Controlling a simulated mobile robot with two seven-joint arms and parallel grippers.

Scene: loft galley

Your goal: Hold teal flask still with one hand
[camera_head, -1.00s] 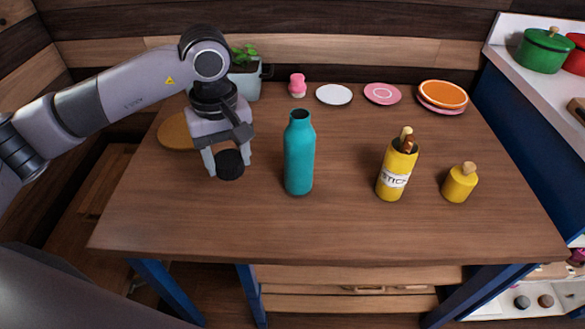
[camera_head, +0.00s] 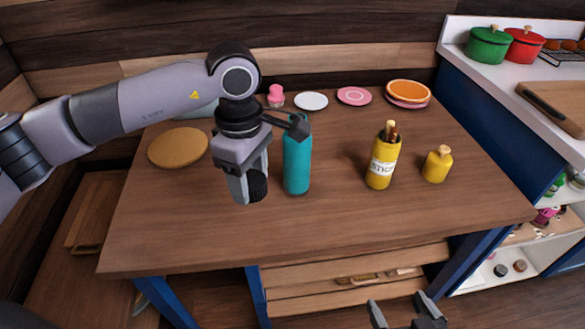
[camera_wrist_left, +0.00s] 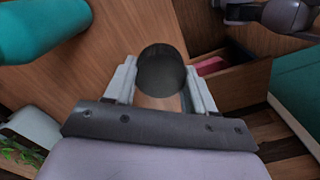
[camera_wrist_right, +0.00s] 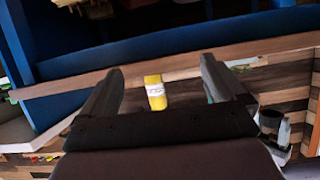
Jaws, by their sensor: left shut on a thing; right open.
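The teal flask (camera_head: 297,165) stands upright on the wooden table in the head view. A dark part of my left gripper covers its top. In the left wrist view the flask (camera_wrist_left: 40,28) shows at the upper left, outside the fingers. My left gripper (camera_head: 250,190) is shut on a round black lid-like piece (camera_head: 258,184), held just left of the flask. The black piece (camera_wrist_left: 161,70) sits between both fingers in the left wrist view. My right gripper (camera_head: 405,312) is open and empty, low in front of the table; its fingers (camera_wrist_right: 160,75) also show in the right wrist view.
A yellow labelled holder with sticks (camera_head: 383,160) and a small yellow bottle (camera_head: 436,166) stand right of the flask. A round wooden board (camera_head: 178,148) lies at the left. Plates (camera_head: 354,96) line the back. The table's front (camera_head: 320,235) is clear.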

